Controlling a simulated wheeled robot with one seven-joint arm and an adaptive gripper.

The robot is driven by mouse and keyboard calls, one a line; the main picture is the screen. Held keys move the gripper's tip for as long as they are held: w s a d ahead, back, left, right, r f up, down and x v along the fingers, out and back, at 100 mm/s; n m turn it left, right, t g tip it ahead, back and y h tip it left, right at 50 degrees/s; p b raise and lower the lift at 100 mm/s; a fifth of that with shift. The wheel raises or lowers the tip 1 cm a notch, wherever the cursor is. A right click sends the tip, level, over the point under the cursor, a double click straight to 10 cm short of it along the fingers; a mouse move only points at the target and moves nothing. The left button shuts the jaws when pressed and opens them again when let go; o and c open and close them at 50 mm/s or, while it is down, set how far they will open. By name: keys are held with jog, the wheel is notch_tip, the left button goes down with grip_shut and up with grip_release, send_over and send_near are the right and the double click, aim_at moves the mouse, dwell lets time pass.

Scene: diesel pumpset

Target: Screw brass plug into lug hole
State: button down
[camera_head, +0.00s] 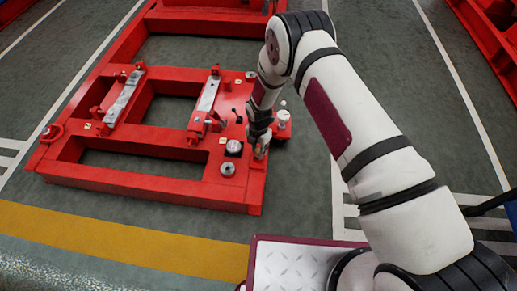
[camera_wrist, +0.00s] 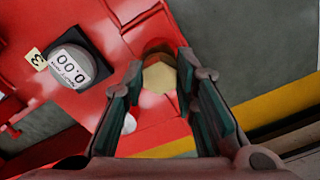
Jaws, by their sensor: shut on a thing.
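My gripper (camera_wrist: 161,83) is shut on the brass plug (camera_wrist: 160,77), whose yellowish hexagonal head shows between the fingertips in the wrist view. A red lug (camera_wrist: 157,48) with a rounded, shaded edge lies directly behind the plug. The plug is in line with the lug, but I cannot tell how deep it sits in the hole, which is hidden. In the head view my gripper (camera_head: 261,152) points down at the right side of the red frame (camera_head: 190,197), and the plug and lug there are too small to make out clearly.
A round metal fitting (camera_head: 227,169) stands nearby. Open grey floor (camera_head: 310,200) lies right of the frame.

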jog(key=shift+f+b, duration=0.95)
dwell(0.5)
jog(key=m, duration=1.7)
jog(key=shift+m, duration=0.3)
jog(key=m, duration=0.6)
jog(key=shift+w+r, duration=0.1)
jog(key=shift+w, duration=0.1)
